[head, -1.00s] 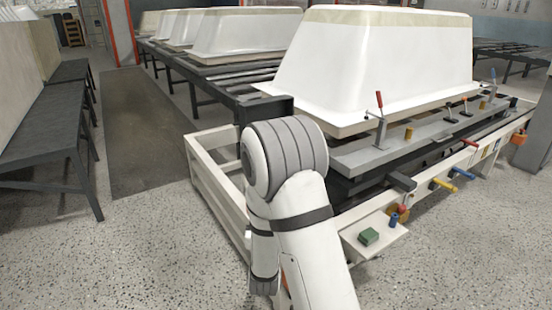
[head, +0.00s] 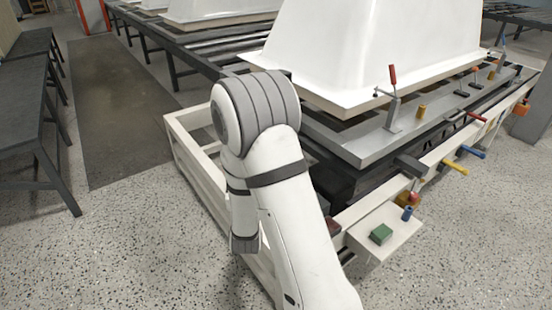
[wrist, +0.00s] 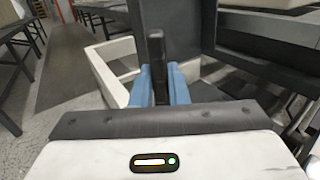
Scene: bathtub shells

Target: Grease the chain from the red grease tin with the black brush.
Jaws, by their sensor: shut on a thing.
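In the wrist view, the blue fingers of my gripper (wrist: 160,85) are shut on a dark upright bar, the black brush (wrist: 157,55). Its lower end is hidden behind the fingers and palm. In the head view my gripper is hidden behind my own arm. A small red object (head: 414,198), perhaps the red grease tin, sits at the back of a small cream shelf (head: 373,219) to the right of my arm. It is too small to be sure. I cannot make out the chain in either view.
A green block (head: 381,233) and a blue cylinder (head: 407,213) are on the shelf. A white tub shell (head: 380,45) rests on the grey-railed frame, with a red-handled clamp (head: 392,95) beside it. A dark bench (head: 35,115) stands left. The speckled floor (head: 120,250) is open.

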